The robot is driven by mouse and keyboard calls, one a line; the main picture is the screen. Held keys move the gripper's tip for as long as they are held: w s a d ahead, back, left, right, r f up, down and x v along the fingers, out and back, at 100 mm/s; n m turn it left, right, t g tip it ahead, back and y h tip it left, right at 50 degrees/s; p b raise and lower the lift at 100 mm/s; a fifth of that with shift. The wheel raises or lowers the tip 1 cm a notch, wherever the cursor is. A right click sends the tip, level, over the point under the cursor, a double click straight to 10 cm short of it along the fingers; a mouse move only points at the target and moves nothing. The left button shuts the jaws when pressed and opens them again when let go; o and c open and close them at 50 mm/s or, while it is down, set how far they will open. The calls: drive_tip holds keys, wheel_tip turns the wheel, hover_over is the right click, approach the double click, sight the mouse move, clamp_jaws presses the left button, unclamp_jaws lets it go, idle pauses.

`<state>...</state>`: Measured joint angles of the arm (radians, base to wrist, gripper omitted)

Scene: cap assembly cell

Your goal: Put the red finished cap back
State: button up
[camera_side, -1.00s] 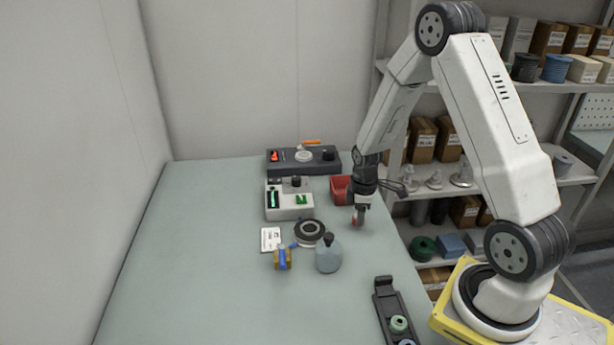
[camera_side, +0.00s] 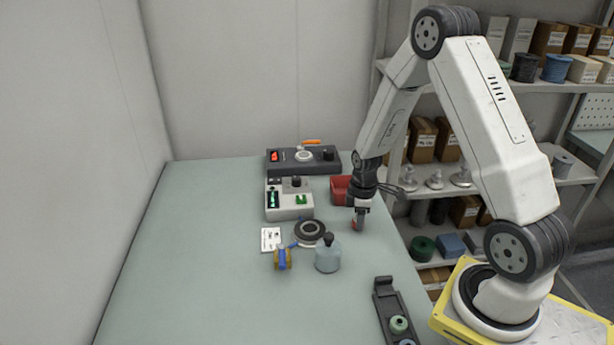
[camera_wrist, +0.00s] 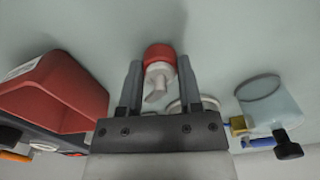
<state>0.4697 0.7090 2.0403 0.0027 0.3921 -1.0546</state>
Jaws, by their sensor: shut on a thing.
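My gripper (camera_side: 359,226) points down low over the table's right side, in front of the red bin. In the wrist view my gripper (camera_wrist: 158,72) is shut on the red cap (camera_wrist: 159,52), which sits between its fingertips with a pale white part attached. I cannot tell whether the cap touches the table. The red bin (camera_side: 340,187) stands just behind my gripper; it also shows at the left of the wrist view (camera_wrist: 60,88).
A bottle (camera_side: 328,257) and a dark round fixture (camera_side: 309,232) stand left of my gripper. Behind them are a white device (camera_side: 289,207) and a dark control box (camera_side: 275,168). A black rail (camera_side: 384,300) with a green ring lies in front. The table's left side is clear.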

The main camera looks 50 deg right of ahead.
drive_tip(key=shift+f, duration=0.15)
idle(0.7)
drive_tip(key=o, duration=0.9)
drive_tip(key=shift+r, duration=3.5)
